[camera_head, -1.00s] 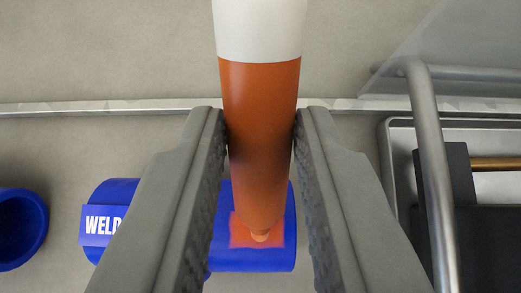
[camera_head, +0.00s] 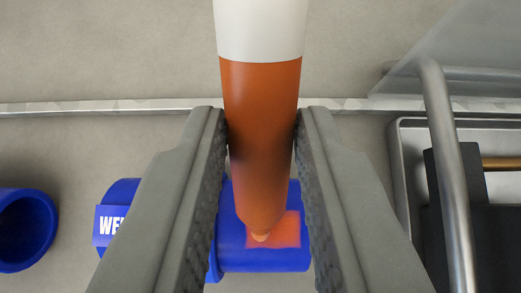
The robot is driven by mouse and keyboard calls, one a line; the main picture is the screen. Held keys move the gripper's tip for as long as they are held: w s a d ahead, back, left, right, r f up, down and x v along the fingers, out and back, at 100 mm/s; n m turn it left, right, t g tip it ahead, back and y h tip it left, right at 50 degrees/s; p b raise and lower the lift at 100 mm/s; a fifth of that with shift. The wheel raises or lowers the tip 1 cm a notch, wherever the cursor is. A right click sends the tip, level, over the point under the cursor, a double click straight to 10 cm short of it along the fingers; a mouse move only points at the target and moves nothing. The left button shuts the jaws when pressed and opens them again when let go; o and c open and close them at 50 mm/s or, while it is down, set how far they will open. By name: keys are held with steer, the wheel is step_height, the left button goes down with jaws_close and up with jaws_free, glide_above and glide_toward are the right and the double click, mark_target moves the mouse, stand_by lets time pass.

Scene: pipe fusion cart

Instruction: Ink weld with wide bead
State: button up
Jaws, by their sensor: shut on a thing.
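My gripper (camera_head: 262,205) is shut on an orange marker (camera_head: 262,120) with a white upper part. The marker's tip points down the picture, over a blue pipe piece (camera_head: 228,258) lying on the surface. The pipe piece carries a white-lettered label (camera_head: 110,226), of which only "WE" shows; my left finger hides the rest. A bright orange-red patch (camera_head: 287,230) shows on the pipe, mostly to the right of the tip. The tip overlaps the patch's left part. I cannot tell whether the tip touches the pipe. My fingers hide parts of the pipe.
A blue hollow cup-like piece (camera_head: 25,230) stands at the left edge. At the right are a metal tray (camera_head: 402,160), a grey bent rail (camera_head: 445,150) and a dark block with a brass rod (camera_head: 500,163). A pale ledge (camera_head: 90,108) crosses behind.

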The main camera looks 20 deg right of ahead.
steer(key=shift+s+d, duration=0.25)
steer(key=shift+d, duration=0.55)
steer(key=shift+w+a, duration=0.3)
steer(key=shift+a, duration=0.65)
stand_by(0.4)
steer(key=shift+s+d, duration=0.3)
steer(key=shift+d, duration=0.65)
steer(key=shift+w+a, duration=0.3)
steer(key=shift+a, duration=0.65)
stand_by(0.5)
steer(key=shift+s+d, duration=0.15)
steer(key=shift+d, duration=0.35)
steer(key=shift+r, duration=0.1)
steer(key=shift+r, duration=3.45)
